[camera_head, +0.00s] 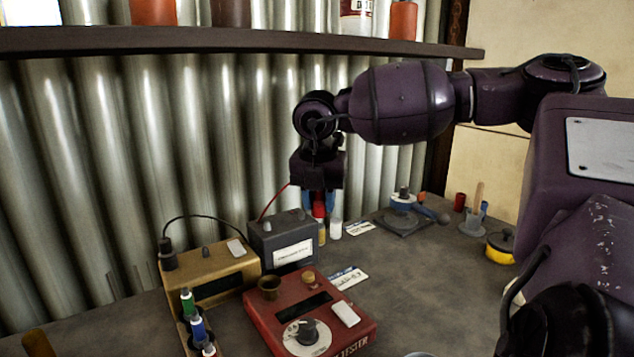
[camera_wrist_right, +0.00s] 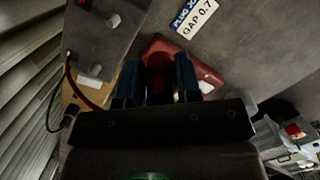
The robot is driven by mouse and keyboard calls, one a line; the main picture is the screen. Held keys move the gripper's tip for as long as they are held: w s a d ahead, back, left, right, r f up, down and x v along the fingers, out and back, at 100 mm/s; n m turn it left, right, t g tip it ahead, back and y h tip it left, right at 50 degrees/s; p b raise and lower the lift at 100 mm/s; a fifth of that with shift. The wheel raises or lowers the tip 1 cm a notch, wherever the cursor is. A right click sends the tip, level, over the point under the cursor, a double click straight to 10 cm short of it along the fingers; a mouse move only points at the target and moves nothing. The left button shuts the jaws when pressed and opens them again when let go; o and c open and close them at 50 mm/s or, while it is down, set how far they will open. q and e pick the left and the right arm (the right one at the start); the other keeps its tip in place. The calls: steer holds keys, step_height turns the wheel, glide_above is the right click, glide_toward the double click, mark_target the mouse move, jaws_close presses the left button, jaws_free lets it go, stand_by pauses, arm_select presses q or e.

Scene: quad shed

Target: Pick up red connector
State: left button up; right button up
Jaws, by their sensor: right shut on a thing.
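The red connector (camera_head: 319,209) is between the blue fingers of my right gripper (camera_head: 320,201) in the head view. The gripper is shut on it and points down, to the right of the dark grey box. A red cable (camera_head: 272,203) runs from that box (camera_head: 283,238) up toward the gripper. In the right wrist view the connector (camera_wrist_right: 159,84) shows dark between the two blue fingers, and the red cable (camera_wrist_right: 84,95) curves in from the left. The picture does not show clearly how high the connector is above the bench. My left gripper is not in view.
A tan box (camera_head: 208,272) and a red tester (camera_head: 309,318) stand in front of and left of the gripper. Small bottles (camera_head: 336,229) stand close beside it. A shelf (camera_head: 240,42) runs along the corrugated wall. Bare bench (camera_head: 430,290) lies at right.

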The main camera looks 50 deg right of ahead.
arm_select(q)
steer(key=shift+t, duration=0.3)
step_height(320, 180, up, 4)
steer(key=p, duration=0.4)
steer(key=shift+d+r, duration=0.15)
arm_select(e)
steer(key=s+a, duration=0.3)
steer(key=s, duration=0.8)
steer(key=shift+a, duration=0.25)
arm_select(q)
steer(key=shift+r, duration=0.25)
